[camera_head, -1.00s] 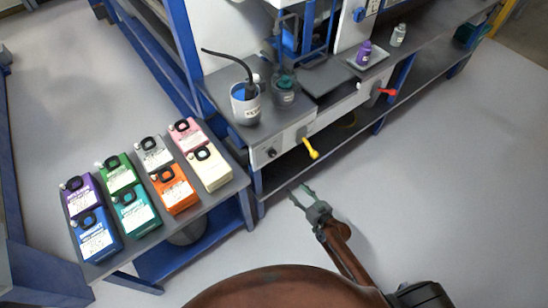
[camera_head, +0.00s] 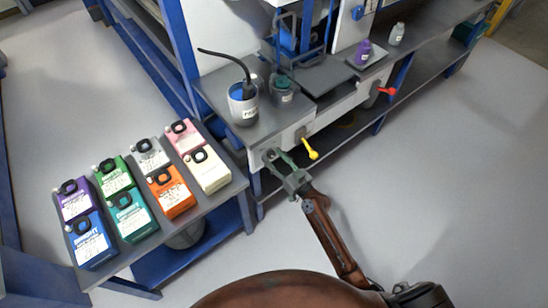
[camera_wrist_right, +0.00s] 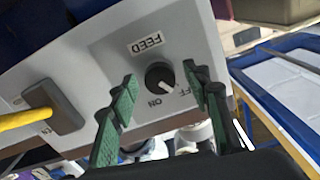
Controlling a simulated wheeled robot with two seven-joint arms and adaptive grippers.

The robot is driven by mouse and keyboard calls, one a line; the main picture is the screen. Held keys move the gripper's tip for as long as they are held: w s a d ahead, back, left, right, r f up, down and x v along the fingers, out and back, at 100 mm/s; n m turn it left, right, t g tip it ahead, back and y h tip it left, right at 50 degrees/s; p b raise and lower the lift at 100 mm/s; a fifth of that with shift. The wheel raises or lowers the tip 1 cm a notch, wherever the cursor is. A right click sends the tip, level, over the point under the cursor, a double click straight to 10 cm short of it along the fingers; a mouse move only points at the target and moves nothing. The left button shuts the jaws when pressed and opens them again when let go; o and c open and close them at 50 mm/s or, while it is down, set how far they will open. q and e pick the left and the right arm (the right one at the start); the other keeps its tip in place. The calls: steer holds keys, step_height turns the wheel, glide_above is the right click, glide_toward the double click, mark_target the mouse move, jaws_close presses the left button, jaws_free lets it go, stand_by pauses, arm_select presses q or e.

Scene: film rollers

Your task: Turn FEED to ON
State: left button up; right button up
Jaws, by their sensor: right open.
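The FEED knob (camera_wrist_right: 159,76) is a round black knob with a white pointer line on a light grey panel (camera_wrist_right: 90,62). Its label FEED (camera_wrist_right: 146,44) appears upside down above it in the right wrist view. The pointer slants to the lower right, on the side of the OFF mark (camera_wrist_right: 184,91); the ON mark (camera_wrist_right: 155,103) is below the knob. My right gripper (camera_head: 276,158) is open in front of the panel, its green fingers on either side of the knob in the right wrist view. Contact cannot be told. In the head view the gripper covers the knob. My left gripper is out of view.
A yellow lever (camera_head: 311,149) sticks out of the panel close to my right gripper, and a red lever (camera_head: 387,91) is further right. A labelled beaker (camera_head: 244,103) stands above on the bench. Several coloured cartons stand on the left table (camera_head: 226,201).

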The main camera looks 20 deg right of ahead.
steer(key=shift+c, duration=0.3)
steer(key=c, duration=1.1)
steer(key=shift+m, duration=0.3)
steer(key=m+p, duration=0.1)
steer(key=m, duration=0.4)
steer(key=m+p, duration=0.1)
steer(key=m, duration=0.5)
steer(key=shift+d, duration=0.1)
steer(key=shift+m, duration=0.3)
